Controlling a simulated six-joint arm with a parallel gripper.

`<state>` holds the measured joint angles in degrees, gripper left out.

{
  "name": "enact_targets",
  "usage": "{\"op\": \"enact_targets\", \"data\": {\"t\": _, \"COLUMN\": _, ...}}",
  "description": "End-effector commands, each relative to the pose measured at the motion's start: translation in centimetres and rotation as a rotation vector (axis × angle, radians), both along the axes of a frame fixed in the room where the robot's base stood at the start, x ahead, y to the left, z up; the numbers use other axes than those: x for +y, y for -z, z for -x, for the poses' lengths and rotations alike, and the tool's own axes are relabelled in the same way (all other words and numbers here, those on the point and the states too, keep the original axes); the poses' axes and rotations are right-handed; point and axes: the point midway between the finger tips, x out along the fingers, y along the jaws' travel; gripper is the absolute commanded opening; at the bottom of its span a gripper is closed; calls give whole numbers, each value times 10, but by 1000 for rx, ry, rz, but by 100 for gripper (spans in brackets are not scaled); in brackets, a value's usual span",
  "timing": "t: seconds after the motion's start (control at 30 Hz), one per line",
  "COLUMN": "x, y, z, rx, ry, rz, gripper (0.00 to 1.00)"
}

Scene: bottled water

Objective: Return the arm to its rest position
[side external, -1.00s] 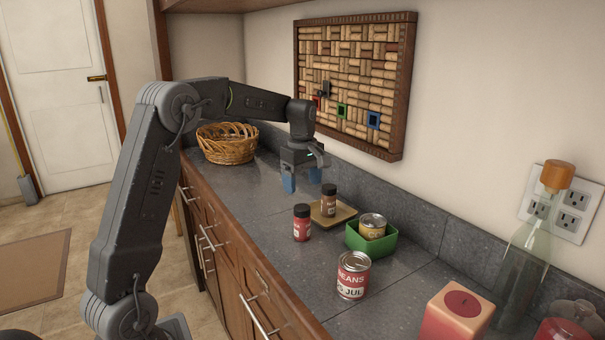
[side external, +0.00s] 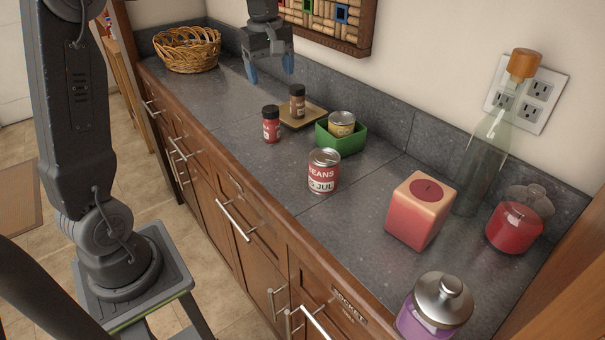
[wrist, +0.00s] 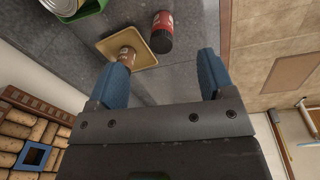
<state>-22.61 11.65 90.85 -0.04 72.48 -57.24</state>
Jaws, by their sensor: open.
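My gripper (side external: 269,68) is open and empty, pointing down above the back part of the counter, up and to the left of a brown spice jar (side external: 297,101). The jar stands on a square tan coaster (side external: 316,114). In the wrist view my two blue fingers (wrist: 163,68) are spread apart with nothing between them. The brown jar (wrist: 127,58) and the coaster (wrist: 107,46) lie beyond the left finger. A red jar with a black lid (wrist: 161,32) shows past the fingertips.
The red jar (side external: 271,125), a green bin (side external: 352,139) with a can (side external: 341,122) in it, and a labelled can (side external: 323,172) stand on the counter. A wicker basket (side external: 187,50) is at the far left. A corkboard (side external: 320,20) hangs behind. Glassware and a red box (side external: 421,212) are at right.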

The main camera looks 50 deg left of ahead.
Motion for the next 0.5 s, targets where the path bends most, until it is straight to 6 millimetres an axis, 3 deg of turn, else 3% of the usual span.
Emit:
{"op": "enact_targets", "data": {"t": 0.03, "x": -23, "y": -10, "z": 15, "rx": -31, "ry": 109, "rz": -21, "gripper": 75}}
{"op": "enact_targets", "data": {"t": 0.23, "x": -90, "y": -24, "z": 78, "rx": -136, "ry": 540, "rz": -113, "gripper": 75}}
{"op": "enact_targets", "data": {"t": 0.5, "x": -149, "y": -3, "z": 167, "rx": -261, "ry": 1077, "rz": -268, "gripper": 75}}
